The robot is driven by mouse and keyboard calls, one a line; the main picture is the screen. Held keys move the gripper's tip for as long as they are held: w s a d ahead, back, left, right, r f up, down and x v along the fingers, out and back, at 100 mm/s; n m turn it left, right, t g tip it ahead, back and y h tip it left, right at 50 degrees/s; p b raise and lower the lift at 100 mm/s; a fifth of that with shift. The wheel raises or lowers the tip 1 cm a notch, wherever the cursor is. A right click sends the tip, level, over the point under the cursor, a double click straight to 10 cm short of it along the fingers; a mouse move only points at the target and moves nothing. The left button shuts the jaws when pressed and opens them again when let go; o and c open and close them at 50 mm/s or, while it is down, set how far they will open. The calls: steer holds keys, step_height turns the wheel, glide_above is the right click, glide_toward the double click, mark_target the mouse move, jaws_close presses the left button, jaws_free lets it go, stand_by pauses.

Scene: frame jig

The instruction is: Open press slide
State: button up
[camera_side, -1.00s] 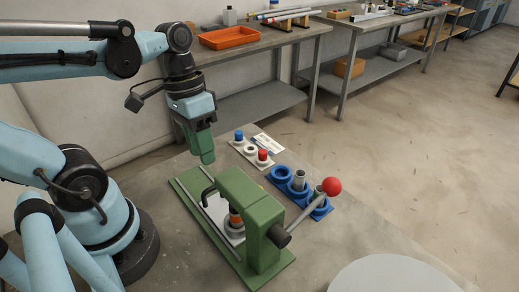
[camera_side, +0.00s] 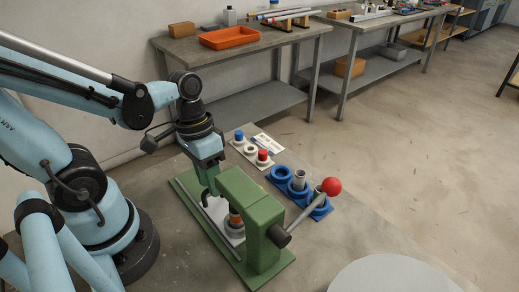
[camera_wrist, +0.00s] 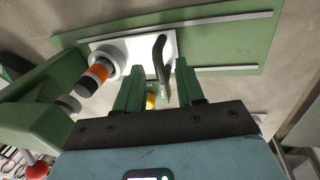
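The green press (camera_side: 255,215) stands on a green base with rails, with a red-ball lever (camera_side: 318,200) at its right. Its white slide plate (camera_side: 230,232) sits on the rails under the press head. The plate carries a black curved handle (camera_side: 209,192) and a ring holding a part with an orange band (camera_side: 235,218). My gripper (camera_side: 208,180) is low, right over the handle. In the wrist view, my gripper (camera_wrist: 158,72) is open. The black handle (camera_wrist: 160,58) lies between the lines of the two green fingers, and I see a gap on both sides. Contact is not visible.
Right of the press lies a blue holder (camera_side: 300,190) with several rings and grey cylinders. Behind it is a white plate (camera_side: 250,150) with blue and red-topped parts. A round grey surface (camera_side: 395,275) is at the front right. Benches stand at the back.

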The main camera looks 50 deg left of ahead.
jaws_close()
stand_by(0.3)
steer(key=a, duration=1)
steer(key=shift+a, duration=0.35)
jaws_free()
